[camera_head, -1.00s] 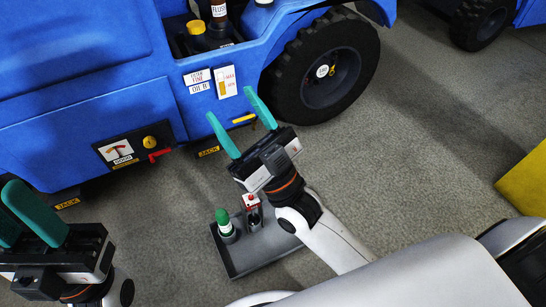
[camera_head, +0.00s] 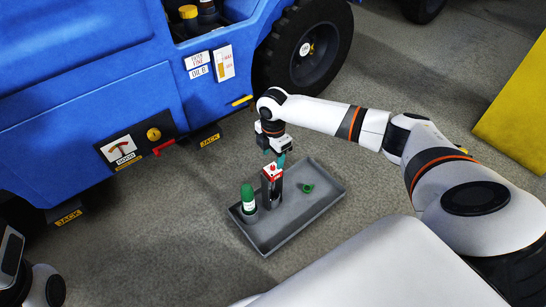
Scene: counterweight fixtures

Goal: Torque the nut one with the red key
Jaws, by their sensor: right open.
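A tool with a red top (camera_head: 271,173), which looks like the red key, stands upright in the grey tray (camera_head: 292,227) on the floor. My right gripper (camera_head: 277,160) points down right behind it, its teal fingers partly hidden by the red top. It is open; I cannot tell whether the fingers touch the tool. The truck's wheel hub (camera_head: 309,50) shows a white label and small coloured marks; I cannot tell which is nut one. Only a piece of my left arm shows at the bottom left, with no fingers visible.
A green-capped bottle (camera_head: 249,199) stands in the tray left of the red-topped tool, and a small green piece (camera_head: 307,187) lies right of it. The blue truck (camera_head: 90,90) fills the upper left. A yellow block (camera_head: 515,110) stands at right. The floor between is clear.

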